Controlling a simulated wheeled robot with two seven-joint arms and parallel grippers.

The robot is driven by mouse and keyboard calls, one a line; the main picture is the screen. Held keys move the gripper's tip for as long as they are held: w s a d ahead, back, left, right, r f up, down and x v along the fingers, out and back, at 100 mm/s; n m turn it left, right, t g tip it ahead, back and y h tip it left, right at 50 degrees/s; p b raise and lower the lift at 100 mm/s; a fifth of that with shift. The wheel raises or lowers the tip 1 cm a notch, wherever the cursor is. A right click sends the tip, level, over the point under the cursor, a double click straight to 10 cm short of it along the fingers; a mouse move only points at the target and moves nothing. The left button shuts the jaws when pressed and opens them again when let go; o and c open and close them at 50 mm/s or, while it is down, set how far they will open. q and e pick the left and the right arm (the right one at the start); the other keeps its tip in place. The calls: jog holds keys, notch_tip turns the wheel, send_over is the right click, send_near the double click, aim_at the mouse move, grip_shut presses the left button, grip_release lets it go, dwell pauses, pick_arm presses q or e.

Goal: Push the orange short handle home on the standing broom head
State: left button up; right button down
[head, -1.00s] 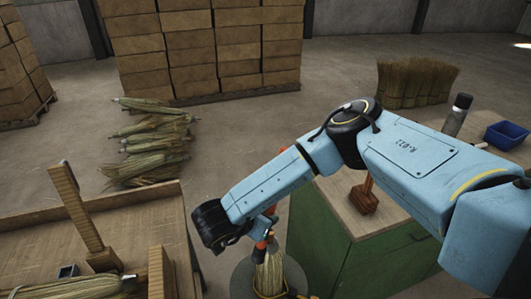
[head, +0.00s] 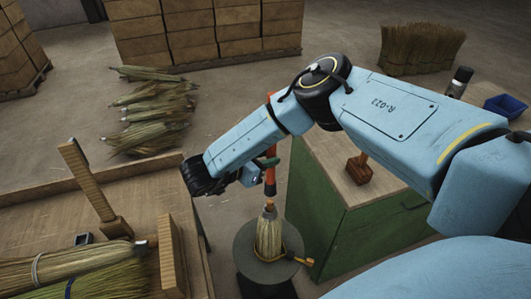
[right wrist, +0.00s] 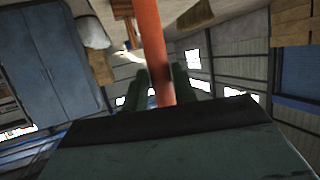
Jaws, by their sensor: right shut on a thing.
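The orange short handle (head: 270,181) stands roughly upright below my right forearm, and its upper part shows above the arm. My right gripper (head: 265,163) is shut on it; the arm hides part of the grip. In the right wrist view the handle (right wrist: 156,55) runs between the two dark fingers (right wrist: 160,88). The straw broom head (head: 269,236) stands upright on a round grey stand (head: 245,255), directly under the handle. The handle's lower end is at or just above the broom head's narrow top; I cannot tell whether they touch. My left gripper is not in view.
A yellow-handled clamp (head: 301,261) sits at the broom head's base. A green cabinet (head: 350,243) with a wooden block (head: 359,170) is close on the right. A wooden bench (head: 130,200) with straw bundles is on the left. More bundles (head: 150,115) lie on the floor behind.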

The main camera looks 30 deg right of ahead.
aim_at(266, 179)
jog(key=shift+f+b, duration=2.7)
jog(key=shift+f, duration=0.8)
jog(key=shift+f+b, duration=0.6)
jog(key=shift+f, duration=0.1)
jog(key=shift+s+f, duration=0.1)
jog(key=shift+f, duration=0.1)
jog(key=c, duration=1)
grip_release()
jog(key=shift+c, duration=0.2)
jog(key=shift+a, duration=0.1)
jog(key=b+v, duration=0.1)
jog(key=v, duration=1.2)
